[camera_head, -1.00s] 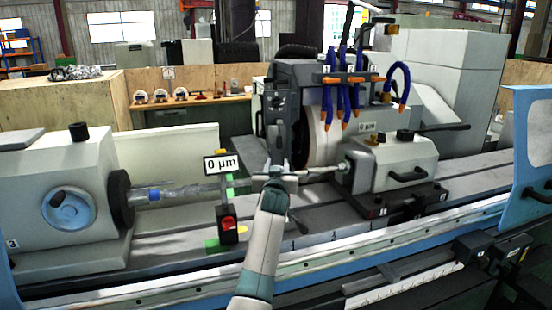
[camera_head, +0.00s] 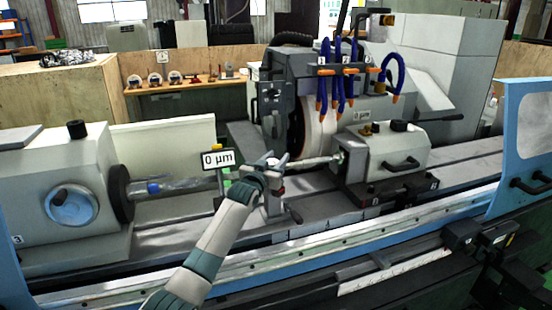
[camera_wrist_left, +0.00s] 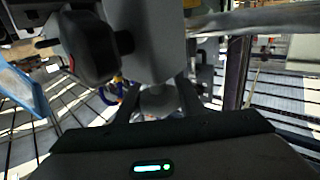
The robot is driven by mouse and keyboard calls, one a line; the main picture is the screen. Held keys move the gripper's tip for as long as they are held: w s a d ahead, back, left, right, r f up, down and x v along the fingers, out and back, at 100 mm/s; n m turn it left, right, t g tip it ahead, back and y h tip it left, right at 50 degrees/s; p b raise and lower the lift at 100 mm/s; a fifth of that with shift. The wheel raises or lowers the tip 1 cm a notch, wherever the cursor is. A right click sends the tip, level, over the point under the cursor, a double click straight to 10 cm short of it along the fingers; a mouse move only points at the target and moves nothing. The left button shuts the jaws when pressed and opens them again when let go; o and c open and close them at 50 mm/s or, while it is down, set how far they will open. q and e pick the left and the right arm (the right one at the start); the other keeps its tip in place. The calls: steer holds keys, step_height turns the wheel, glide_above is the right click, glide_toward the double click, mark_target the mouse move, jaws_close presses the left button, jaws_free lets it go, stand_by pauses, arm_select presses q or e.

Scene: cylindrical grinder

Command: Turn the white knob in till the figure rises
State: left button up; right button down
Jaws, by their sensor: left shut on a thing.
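My left gripper (camera_head: 275,167) is at a grey upright fixture in the middle of the machine bed, beside the long thin workpiece (camera_head: 312,161). In the left wrist view its dark fingers (camera_wrist_left: 158,100) close around a pale round thing, which I take as the white knob (camera_wrist_left: 157,101); the fingers hide much of it. In the head view the knob is hidden by the gripper. The display sign (camera_head: 217,159) just left of the gripper reads "0 µm". My right gripper is not in view.
A large grey block with a black knob (camera_wrist_left: 88,48) is close above the fingers in the wrist view. The headstock (camera_head: 58,190) stands left, the tailstock (camera_head: 385,155) right, and the grinding wheel (camera_head: 318,128) behind. My arm crosses the front rail (camera_head: 330,242).

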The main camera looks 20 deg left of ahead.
arm_select(q)
steer(key=shift+r, duration=0.1)
steer(key=o, duration=1)
steer(key=shift+o, duration=0.2)
steer(key=shift+s, duration=0.1)
steer(key=shift+s+a+f+b, duration=0.1)
steer(key=shift+s+b, duration=0.1)
steer(key=shift+s, duration=0.2)
steer(key=shift+s+f+b, duration=0.1)
steer(key=shift+s+b, duration=0.05)
steer(key=shift+s, duration=0.2)
steer(key=s+a+b, duration=0.2)
steer(key=s+b, duration=0.2)
steer(key=s, duration=1.1)
steer(key=shift+s, duration=0.25)
steer(key=shift+r, duration=0.1)
